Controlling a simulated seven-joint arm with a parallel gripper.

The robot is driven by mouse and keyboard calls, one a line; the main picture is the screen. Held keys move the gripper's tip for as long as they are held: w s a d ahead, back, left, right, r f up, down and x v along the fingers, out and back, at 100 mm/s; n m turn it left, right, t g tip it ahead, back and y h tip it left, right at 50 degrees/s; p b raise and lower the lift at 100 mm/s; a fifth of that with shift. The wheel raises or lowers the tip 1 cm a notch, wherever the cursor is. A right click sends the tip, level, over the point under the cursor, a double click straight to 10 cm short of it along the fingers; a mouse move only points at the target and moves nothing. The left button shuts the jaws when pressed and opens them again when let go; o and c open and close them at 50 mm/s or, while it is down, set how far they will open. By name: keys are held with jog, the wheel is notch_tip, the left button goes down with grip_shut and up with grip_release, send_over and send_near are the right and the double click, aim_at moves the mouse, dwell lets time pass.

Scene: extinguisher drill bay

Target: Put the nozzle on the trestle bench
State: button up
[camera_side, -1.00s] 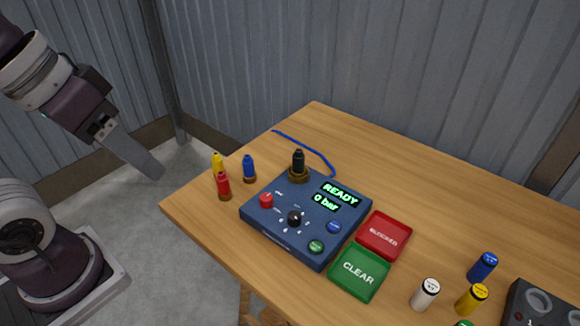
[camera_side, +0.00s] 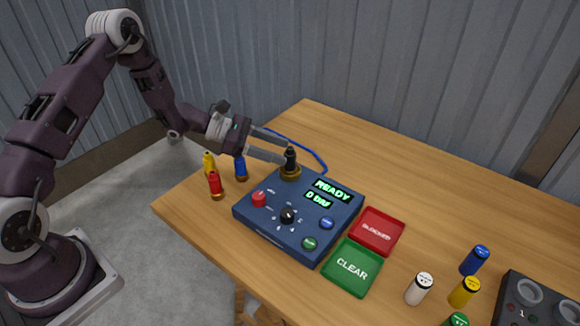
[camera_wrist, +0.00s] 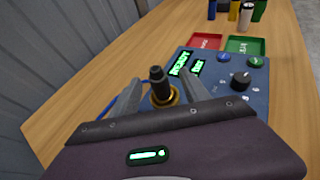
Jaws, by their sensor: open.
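A black nozzle (camera_side: 291,161) stands upright in a brass fitting (camera_side: 290,173) at the back corner of the blue test console (camera_side: 298,212). It also shows in the wrist view (camera_wrist: 158,84). My gripper (camera_side: 287,149) is open, its fingers level and reaching toward the nozzle. In the wrist view the nozzle appears between the two fingers (camera_wrist: 161,79), with a gap on each side; I cannot tell whether either touches it. The console stands on the wooden trestle bench (camera_side: 420,170) and its display reads READY, 0 bar.
Yellow (camera_side: 209,164), red (camera_side: 215,185) and blue (camera_side: 240,168) nozzle-like pieces stand left of the console. A blue hose (camera_side: 310,152) lies behind it. Red (camera_side: 376,231) and green (camera_side: 352,267) trays lie to its right, with several small cylinders (camera_side: 419,289) beyond. The back of the bench is clear.

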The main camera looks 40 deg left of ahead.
aim_at(290, 156)
jog(key=shift+w+d+f, duration=0.95)
jog(key=shift+d+f, duration=0.05)
jog(key=shift+f, duration=0.05)
jog(key=shift+w+d+f, duration=0.15)
jog(key=shift+w+d, duration=0.15)
jog(key=shift+d, duration=0.05)
grip_shut()
jog(key=r, duration=0.9)
jog(key=shift+a+r, duration=0.15)
jog(key=shift+a, duration=0.05)
jog(key=w+a+f, duration=0.2)
jog(key=a+f, duration=0.1)
jog(key=a, duration=0.8)
jog(key=f, duration=1)
jog(key=shift+s+a+f, duration=0.1)
jog(key=shift+a+f, duration=0.05)
jog(key=shift+a, duration=0.15)
